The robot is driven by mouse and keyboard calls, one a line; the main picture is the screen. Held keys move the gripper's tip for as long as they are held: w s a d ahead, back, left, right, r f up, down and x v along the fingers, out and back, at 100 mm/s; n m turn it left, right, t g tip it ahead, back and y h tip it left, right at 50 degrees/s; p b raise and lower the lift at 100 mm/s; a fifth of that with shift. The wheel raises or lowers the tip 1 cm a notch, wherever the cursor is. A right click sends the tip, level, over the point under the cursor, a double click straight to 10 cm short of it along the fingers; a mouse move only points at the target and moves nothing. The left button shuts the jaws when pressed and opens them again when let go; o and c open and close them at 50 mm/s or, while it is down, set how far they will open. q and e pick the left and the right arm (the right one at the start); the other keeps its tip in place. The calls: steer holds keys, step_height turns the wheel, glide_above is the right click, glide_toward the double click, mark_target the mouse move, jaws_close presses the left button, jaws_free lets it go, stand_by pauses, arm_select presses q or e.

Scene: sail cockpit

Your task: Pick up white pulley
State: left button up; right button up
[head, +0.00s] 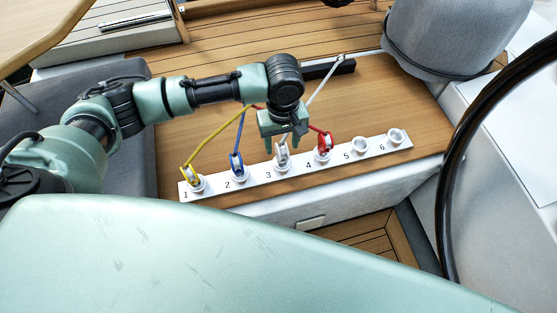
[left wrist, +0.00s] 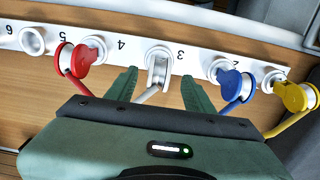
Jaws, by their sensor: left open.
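The white pulley (head: 283,156) stands at position 3 on the white numbered strip (head: 306,170). It also shows in the left wrist view (left wrist: 158,66), with a white rope running from it toward my gripper. My left gripper (head: 283,146) is open above position 3. In the left wrist view its two green fingers (left wrist: 153,88) stand on either side of the white pulley's rope, and the pulley lies between and just beyond the fingertips. I cannot tell whether a finger touches it. My right gripper is not in view.
A yellow pulley (head: 194,178) is at 1, a blue pulley (head: 236,163) at 2 and a red pulley (head: 325,144) at 4, each with a rope. Sockets 5 (head: 360,145) and 6 (head: 396,136) are empty. A black wheel rim (head: 450,170) stands at the right.

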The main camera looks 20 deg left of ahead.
arm_select(q)
step_height(320, 180, down, 8)
steer(key=shift+w+r, duration=0.15)
steer(key=shift+r, duration=0.05)
jaws_close()
